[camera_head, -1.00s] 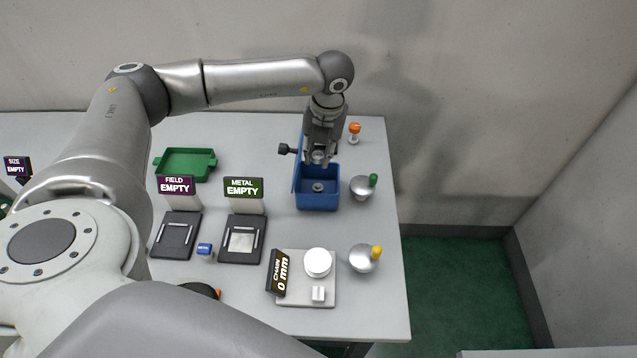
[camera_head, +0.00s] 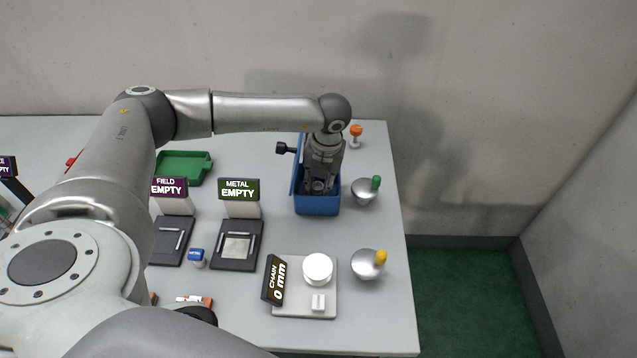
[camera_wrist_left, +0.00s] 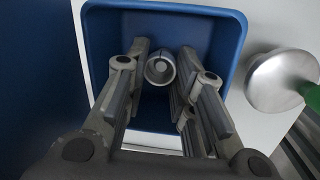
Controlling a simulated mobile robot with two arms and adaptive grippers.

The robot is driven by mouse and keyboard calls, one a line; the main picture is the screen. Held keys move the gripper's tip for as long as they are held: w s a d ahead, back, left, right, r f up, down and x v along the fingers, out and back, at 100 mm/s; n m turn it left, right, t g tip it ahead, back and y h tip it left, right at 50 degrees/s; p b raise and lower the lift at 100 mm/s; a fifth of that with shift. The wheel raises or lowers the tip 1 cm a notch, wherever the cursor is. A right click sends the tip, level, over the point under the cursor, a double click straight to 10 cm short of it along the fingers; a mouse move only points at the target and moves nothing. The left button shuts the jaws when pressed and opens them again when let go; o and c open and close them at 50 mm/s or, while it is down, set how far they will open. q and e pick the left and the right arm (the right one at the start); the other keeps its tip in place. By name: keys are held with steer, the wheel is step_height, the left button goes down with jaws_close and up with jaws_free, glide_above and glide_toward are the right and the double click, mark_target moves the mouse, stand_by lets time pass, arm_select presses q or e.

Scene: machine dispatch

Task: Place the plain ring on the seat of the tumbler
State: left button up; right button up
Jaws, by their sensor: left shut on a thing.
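The tumbler (camera_head: 318,208) is a blue open-topped box with a raised blue panel and a black knob on its left side. Its walls also show in the wrist view (camera_wrist_left: 224,22). My left gripper (camera_head: 319,186) points down inside the box. In the wrist view its fingers (camera_wrist_left: 160,75) are shut on the plain ring (camera_wrist_left: 159,68), a small round grey metal piece, near the box floor. The seat is hidden beneath the ring and fingers; I cannot tell whether the ring touches it. My right gripper is not in view.
Silver bowls with a green knob (camera_head: 376,183) and a yellow knob (camera_head: 381,257) stand to the right. An orange-topped piece (camera_head: 356,130) stands behind. A green tray (camera_head: 184,168), METAL stand (camera_head: 238,246), FIELD stand (camera_head: 170,242) and CHAIN gauge (camera_head: 318,270) occupy the table.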

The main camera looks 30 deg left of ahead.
arm_select(q)
steer(key=shift+f, duration=0.15)
steer(key=o, duration=0.9)
steer(key=shift+r, duration=0.55)
steer(key=r+b, duration=0.1)
steer(key=r, duration=0.2)
steer(key=d+r+b, duration=0.1)
steer(key=r, duration=0.3)
steer(key=d+r+b, duration=0.1)
steer(key=r, duration=0.3)
steer(key=shift+s+r+b, duration=0.1)
steer(key=shift+s+b, duration=0.15)
steer(key=shift+b, duration=0.1)
